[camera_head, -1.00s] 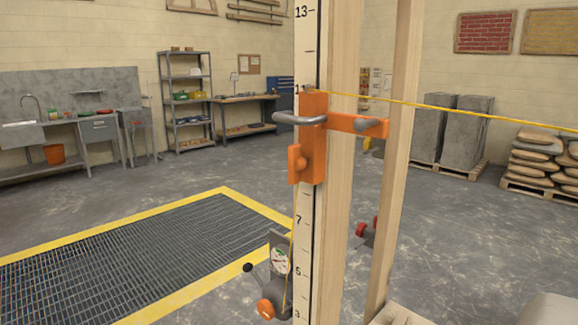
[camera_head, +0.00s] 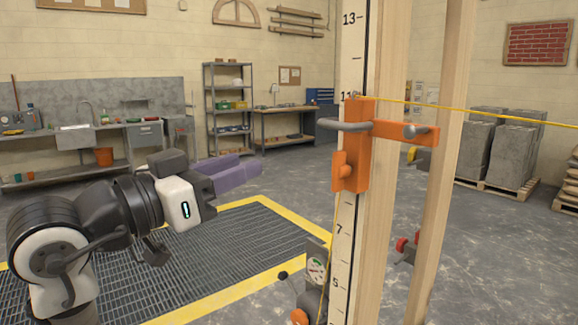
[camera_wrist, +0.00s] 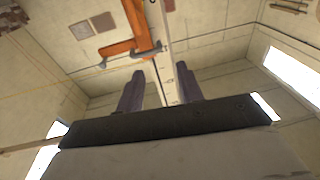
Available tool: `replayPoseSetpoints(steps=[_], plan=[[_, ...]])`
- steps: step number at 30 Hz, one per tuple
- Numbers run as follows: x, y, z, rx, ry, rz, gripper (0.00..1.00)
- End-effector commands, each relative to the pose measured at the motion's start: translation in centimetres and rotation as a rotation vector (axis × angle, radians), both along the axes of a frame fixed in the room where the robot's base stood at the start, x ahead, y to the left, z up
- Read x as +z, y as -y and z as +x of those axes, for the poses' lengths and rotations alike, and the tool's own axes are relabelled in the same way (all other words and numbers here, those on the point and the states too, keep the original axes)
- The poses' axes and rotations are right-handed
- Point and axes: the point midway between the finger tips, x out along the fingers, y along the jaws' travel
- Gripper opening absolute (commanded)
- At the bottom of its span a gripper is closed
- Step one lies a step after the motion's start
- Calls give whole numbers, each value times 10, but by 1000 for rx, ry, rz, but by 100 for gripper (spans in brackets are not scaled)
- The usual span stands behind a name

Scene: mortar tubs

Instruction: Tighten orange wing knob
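The orange wing knob (camera_head: 340,172) sits on the left side of the orange bracket (camera_head: 357,150), which is clamped on the marked measuring post (camera_head: 342,235). A grey handle (camera_head: 345,125) sticks out left near the bracket's top. My gripper (camera_head: 248,165), with purple fingers, is left of the knob, pointing right toward the post, with a visible gap between. In the wrist view my gripper (camera_wrist: 158,82) has its two fingers spread apart with nothing between them. The orange bracket (camera_wrist: 117,47) shows there beyond the fingers, but I cannot pick out the wing knob.
A yellow string (camera_head: 470,112) runs right from the bracket's top. Wooden uprights (camera_head: 445,120) stand behind the post. A gauge device (camera_head: 317,268) with an orange round knob (camera_head: 299,316) is low on the post. A yellow-edged floor grate (camera_head: 190,275) lies below my arm.

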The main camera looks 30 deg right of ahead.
Motion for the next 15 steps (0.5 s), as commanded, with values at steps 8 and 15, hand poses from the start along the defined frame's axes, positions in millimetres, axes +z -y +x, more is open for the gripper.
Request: replayPoseSetpoints(steps=[8,15], plan=[[-16,34,-21,-111,-17,129,37],[-14,79,-18,-112,-17,126,37]])
